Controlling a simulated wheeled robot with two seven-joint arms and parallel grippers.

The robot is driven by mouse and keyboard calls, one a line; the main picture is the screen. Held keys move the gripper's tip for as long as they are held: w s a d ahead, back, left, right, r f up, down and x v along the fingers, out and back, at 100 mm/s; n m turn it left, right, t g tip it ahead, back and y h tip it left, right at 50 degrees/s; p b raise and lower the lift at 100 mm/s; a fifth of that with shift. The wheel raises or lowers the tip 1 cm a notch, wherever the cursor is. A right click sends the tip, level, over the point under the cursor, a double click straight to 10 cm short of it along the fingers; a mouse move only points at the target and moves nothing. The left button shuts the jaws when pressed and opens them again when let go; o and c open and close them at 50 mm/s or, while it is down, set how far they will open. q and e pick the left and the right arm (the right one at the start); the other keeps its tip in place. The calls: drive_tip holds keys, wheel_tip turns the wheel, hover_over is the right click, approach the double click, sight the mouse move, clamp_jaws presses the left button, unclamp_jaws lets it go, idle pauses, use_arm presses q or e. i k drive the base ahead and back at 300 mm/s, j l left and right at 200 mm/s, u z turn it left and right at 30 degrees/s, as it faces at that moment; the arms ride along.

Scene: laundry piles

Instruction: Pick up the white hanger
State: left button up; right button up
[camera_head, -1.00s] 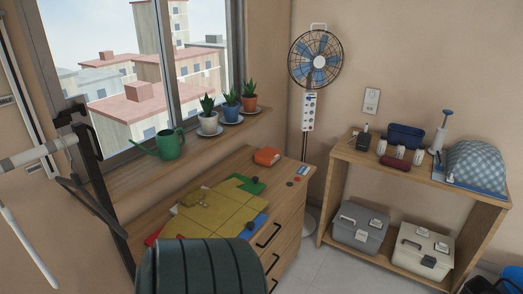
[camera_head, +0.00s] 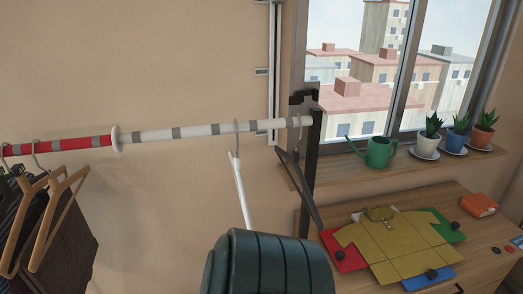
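A white hanger (camera_head: 240,188) hangs by its hook from the white and grey striped part of a rail (camera_head: 205,130), seen nearly edge-on in the head view. Its lower end is hidden behind a dark green ribbed rounded thing at the bottom of the view. A dark hanger (camera_head: 302,175) hangs to its right near the rail's end, by a black post. Neither of my grippers shows in the view.
Wooden hangers (camera_head: 60,215) with dark clothes hang at the left, under the red part of the rail. At the right, a wooden dresser (camera_head: 475,210) bears a yellow shirt (camera_head: 390,240). A green watering can (camera_head: 378,152) and potted plants stand on the window sill.

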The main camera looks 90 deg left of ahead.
sight(235, 162)
drive_tip(key=k+j+u, duration=0.1)
drive_tip(key=u, duration=2.7)
drive_tip(key=i, duration=0.05)
